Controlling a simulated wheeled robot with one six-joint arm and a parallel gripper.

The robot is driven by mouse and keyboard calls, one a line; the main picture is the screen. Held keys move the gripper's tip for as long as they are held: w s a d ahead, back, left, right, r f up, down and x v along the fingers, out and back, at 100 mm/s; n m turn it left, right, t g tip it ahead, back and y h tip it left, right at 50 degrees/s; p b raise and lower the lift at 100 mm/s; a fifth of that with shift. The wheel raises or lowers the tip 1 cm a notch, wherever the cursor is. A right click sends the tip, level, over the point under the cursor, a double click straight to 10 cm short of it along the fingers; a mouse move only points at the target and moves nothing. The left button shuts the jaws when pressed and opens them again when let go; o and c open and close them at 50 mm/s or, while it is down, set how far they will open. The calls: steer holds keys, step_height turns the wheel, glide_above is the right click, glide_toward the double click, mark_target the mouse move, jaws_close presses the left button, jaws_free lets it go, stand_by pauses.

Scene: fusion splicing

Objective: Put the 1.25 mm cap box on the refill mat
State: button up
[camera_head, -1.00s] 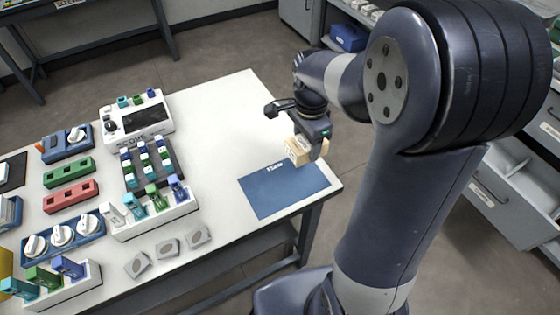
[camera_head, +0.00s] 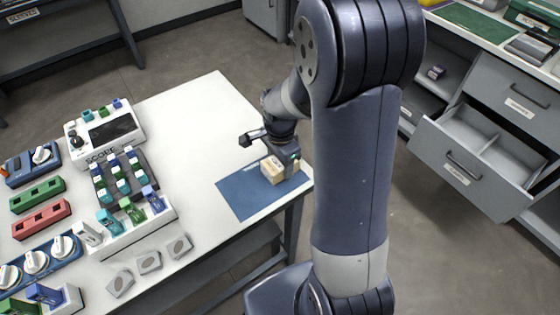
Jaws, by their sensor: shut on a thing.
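The cap box (camera_head: 272,170) is a small cream-coloured box at the right part of the blue refill mat (camera_head: 238,195). My gripper (camera_head: 284,166) is shut on the box, reaching down over the mat from the upper right. The box appears low over the mat or touching it; I cannot tell which. Its size label is too small to read. Part of the mat's printed word is hidden behind the box and gripper.
The scope (camera_head: 104,133), a dark rack (camera_head: 124,180) of small coloured pieces and a white tray (camera_head: 150,225) stand left of the mat. Several grey pieces (camera_head: 149,262) lie in front. An open drawer (camera_head: 490,150) is at right, off the table. The white tabletop (camera_head: 190,130) behind the mat is clear.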

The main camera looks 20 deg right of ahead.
steer(key=shift+f, duration=0.1)
steer(key=shift+f, duration=0.15)
steer(key=o, duration=1)
step_height(320, 180, up, 12)
steer(key=p, duration=0.1)
steer(key=shift+r, duration=0.25)
